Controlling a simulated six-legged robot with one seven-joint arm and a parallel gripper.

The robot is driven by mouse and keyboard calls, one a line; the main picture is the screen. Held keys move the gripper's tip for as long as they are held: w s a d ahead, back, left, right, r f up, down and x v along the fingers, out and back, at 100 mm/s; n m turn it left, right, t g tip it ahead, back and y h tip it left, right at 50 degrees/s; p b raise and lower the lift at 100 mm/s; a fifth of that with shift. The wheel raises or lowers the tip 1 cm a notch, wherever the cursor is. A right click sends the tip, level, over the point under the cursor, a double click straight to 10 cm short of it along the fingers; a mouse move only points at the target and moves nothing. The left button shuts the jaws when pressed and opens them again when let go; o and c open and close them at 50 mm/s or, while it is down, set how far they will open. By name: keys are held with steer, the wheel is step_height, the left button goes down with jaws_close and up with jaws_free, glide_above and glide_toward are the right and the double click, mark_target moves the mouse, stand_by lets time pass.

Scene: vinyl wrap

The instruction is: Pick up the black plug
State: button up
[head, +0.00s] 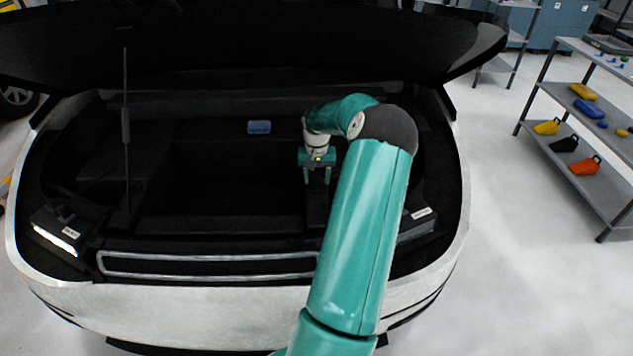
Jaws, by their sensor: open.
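My gripper (317,180) points down into the dark open front compartment of a white car (230,308), right of its middle. Its two fingers are apart, and I see nothing between them. I cannot make out the black plug against the black interior. The area below the fingertips is very dark, and my teal arm hides part of the compartment's right side.
The raised black hood (230,45) hangs over the back of the compartment. A thin prop rod (125,90) stands at the left. A small blue object (259,127) lies at the back. A grey shelf (600,125) with colored items stands at the right. The floor between is clear.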

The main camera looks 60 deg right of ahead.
steer(key=shift+f, duration=0.25)
jaws_close()
steer(key=shift+r, duration=0.1)
steer(key=shift+w+r, duration=0.1)
steer(key=shift+r, duration=0.45)
step_height(320, 180, up, 2)
steer(key=shift+r, duration=0.1)
steer(key=s+a+r, duration=0.2)
steer(key=s+r, duration=0.7)
steer(key=s, duration=0.5)
steer(key=shift+a+r, duration=0.25)
steer(key=shift+r, duration=0.05)
